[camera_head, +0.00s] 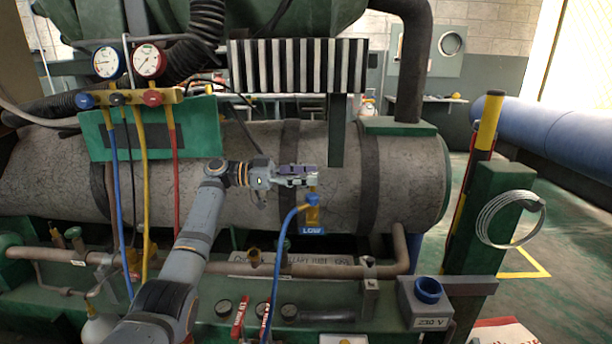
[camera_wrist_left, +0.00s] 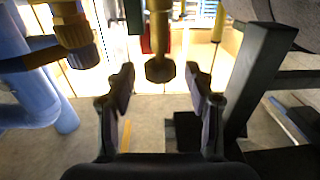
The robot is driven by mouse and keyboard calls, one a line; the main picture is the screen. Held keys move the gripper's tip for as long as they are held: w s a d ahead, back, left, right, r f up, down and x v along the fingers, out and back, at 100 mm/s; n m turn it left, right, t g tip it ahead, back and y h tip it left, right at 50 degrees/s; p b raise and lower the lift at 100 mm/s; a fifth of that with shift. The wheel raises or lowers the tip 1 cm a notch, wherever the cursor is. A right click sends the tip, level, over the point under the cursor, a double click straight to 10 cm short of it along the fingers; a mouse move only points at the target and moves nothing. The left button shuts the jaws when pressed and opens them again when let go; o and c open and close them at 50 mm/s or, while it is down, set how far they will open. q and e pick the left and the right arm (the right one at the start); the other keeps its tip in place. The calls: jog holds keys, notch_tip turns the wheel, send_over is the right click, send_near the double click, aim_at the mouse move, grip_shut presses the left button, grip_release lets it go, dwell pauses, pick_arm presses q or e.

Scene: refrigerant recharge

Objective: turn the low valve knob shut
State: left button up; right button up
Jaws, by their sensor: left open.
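In the head view the gripper hides most of the valve's top. A blue hose fitting (camera_head: 312,200) is just below the gripper. My right gripper is not in view.
A blue hose (camera_head: 281,240) curves down from the low fitting. The gauge manifold (camera_head: 140,98) with blue and red knobs is at upper left. A grey tank (camera_head: 400,180) lies behind the valve. A green post (camera_head: 487,225) with a wire coil (camera_head: 512,218) stands at right.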

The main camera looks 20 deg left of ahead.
pick_arm(q)
jog(key=v, duration=1.2)
